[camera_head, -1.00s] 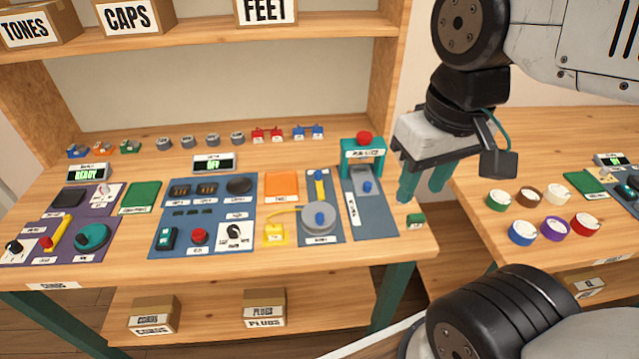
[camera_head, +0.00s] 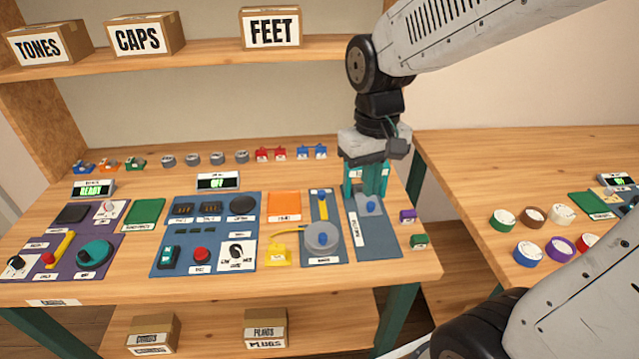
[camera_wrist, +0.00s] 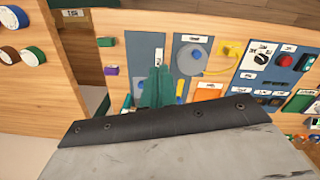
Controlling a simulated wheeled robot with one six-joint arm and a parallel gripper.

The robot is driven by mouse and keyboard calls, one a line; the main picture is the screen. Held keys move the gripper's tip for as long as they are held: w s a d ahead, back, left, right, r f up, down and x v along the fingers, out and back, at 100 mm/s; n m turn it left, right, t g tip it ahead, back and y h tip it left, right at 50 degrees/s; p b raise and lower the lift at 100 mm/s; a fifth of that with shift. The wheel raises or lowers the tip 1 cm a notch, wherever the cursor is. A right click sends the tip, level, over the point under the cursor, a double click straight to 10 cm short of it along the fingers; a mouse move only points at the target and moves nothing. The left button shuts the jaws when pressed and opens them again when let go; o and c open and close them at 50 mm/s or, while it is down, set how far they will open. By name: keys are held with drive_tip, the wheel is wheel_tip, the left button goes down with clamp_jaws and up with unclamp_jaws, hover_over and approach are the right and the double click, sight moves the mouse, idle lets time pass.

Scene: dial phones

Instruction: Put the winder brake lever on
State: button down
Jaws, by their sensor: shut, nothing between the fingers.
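A narrow yellow lever with a blue spot, possibly the brake lever (camera_head: 322,203), lies just behind the drum on that panel. In the wrist view the drum (camera_wrist: 191,58) and the yellow lever (camera_wrist: 181,88) show beside the fingers. The small labels are too blurred to read. My gripper (camera_head: 368,188) is shut and empty, fingers down over the back of the right-hand blue panel (camera_head: 374,236). It hides the green press-like device there.
A blue knob (camera_head: 371,207) stands on the panel by my fingers. A purple block (camera_head: 407,215) and a green block (camera_head: 419,241) lie at the table's right edge. A gap separates the right table (camera_head: 460,150), which holds coloured rings.

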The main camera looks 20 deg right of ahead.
drive_tip(key=t, duration=0.2)
hover_over(323, 204)
drive_tip(key=s, duration=0.2)
wheel_tip(323, 204, down, 8)
drive_tip(key=w, duration=0.3)
drive_tip(key=shift+d+f+t, duration=0.25)
drive_tip(key=shift+d+t, duration=0.1)
drive_tip(key=shift+t, duration=0.05)
drive_tip(key=w, duration=0.1)
drive_tip(key=w+r+t, duration=0.1)
drive_tip(key=w, duration=0.1)
drive_tip(key=shift+w+r+t, duration=0.25)
drive_tip(key=shift+r+t, duration=0.05)
drive_tip(key=shift+r, duration=0.05)
drive_tip(key=x, duration=0.9)
drive_tip(key=shift+w+a+f, duration=0.1)
drive_tip(key=shift+a+f, duration=0.05)
drive_tip(key=shift+f, duration=0.15)
drive_tip(key=shift+s+f, duration=0.25)
drive_tip(key=s, duration=0.3)
drive_tip(key=shift+s+r, duration=0.1)
drive_tip(key=shift+s, duration=0.1)
